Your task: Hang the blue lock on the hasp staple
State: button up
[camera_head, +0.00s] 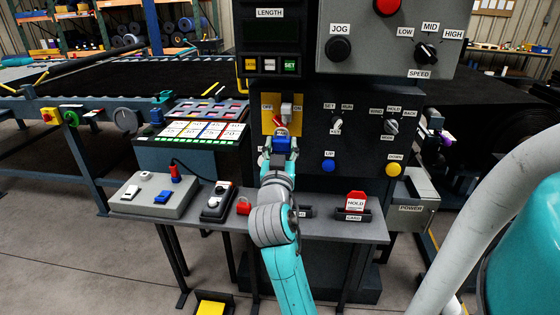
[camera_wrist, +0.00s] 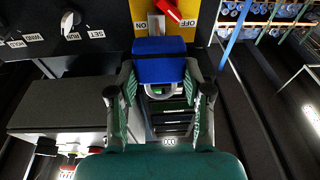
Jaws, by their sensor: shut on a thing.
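My gripper (camera_head: 280,152) is shut on the blue lock (camera_head: 281,143) in front of the dark panel. In the wrist view the lock (camera_wrist: 160,62) sits between the fingertips (camera_wrist: 160,78) of my gripper, just short of the yellow OFF/ON plate (camera_head: 268,105). The plate also shows in the wrist view (camera_wrist: 205,22). A red lever (camera_wrist: 168,10) and a grey block (camera_wrist: 156,24) are on the plate, beside the lock. I cannot make out the staple or whether the lock touches it. A pale ring (camera_wrist: 159,92) shows below the blue body.
A shelf (camera_head: 330,232) below carries a red lock (camera_head: 243,206), a red HOLD card (camera_head: 356,201), a black pendant (camera_head: 218,203) and a grey button box (camera_head: 152,197). Knobs and a yellow button (camera_head: 393,169) sit right on the panel. A keypad console (camera_head: 190,135) stands left.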

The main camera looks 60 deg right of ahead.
jog(key=shift+w+d+f, duration=0.1)
jog(key=shift+w+d, duration=0.2)
jog(key=shift+d, duration=0.45)
jog(key=shift+w+d+f, duration=0.1)
jog(key=shift+w+d, duration=0.25)
jog(key=shift+d, duration=0.4)
jog(key=shift+w+d+f, duration=0.1)
jog(key=shift+w+d, duration=0.2)
jog(key=shift+d, duration=0.45)
jog(key=shift+f+x, duration=0.2)
jog(key=shift+x, duration=0.7)
jog(key=shift+f+x, duration=0.15)
jog(key=shift+x, duration=0.75)
jog(key=shift+d+f, duration=0.2)
jog(key=shift+d, duration=0.05)
jog(key=shift+d+f, duration=0.2)
jog(key=shift+d, duration=0.05)
jog(key=shift+w+d+f, duration=0.15)
jog(key=shift+d+f, duration=0.05)
jog(key=shift+f, duration=0.05)
dwell(0.9)
jog(key=o, duration=1.3)
jog(key=shift+a, duration=0.1)
